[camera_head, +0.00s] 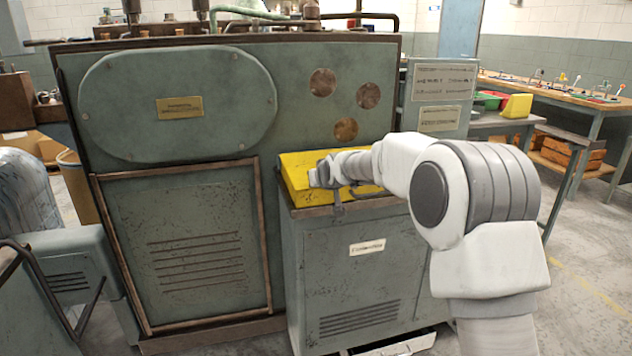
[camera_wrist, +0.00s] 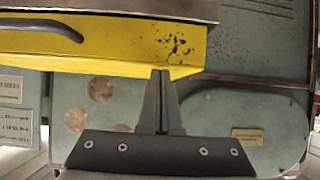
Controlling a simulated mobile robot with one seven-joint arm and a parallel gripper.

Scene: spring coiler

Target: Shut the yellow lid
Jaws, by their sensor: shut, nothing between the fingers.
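The yellow lid (camera_head: 293,180) lies low across the top of a grey-green cabinet (camera_head: 330,262). My forearm covers much of it, so I cannot tell whether it sits fully flush. In the wrist view, which looks upside down, the lid's scuffed yellow front (camera_wrist: 130,42) runs along the cabinet's metal rim (camera_wrist: 120,8). A dark curved handle (camera_wrist: 45,27) is on it at the left. My gripper (camera_wrist: 161,73) is shut and empty, its tips at the lid's edge; I cannot tell whether they touch. In the head view my gripper (camera_head: 316,179) is over the lid's left part.
A large green machine (camera_head: 120,180) with an oval cover plate stands right behind and left of the cabinet. A workbench (camera_head: 560,92) and a side table (camera_head: 500,121) with bins are at the right. The floor at the right is open.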

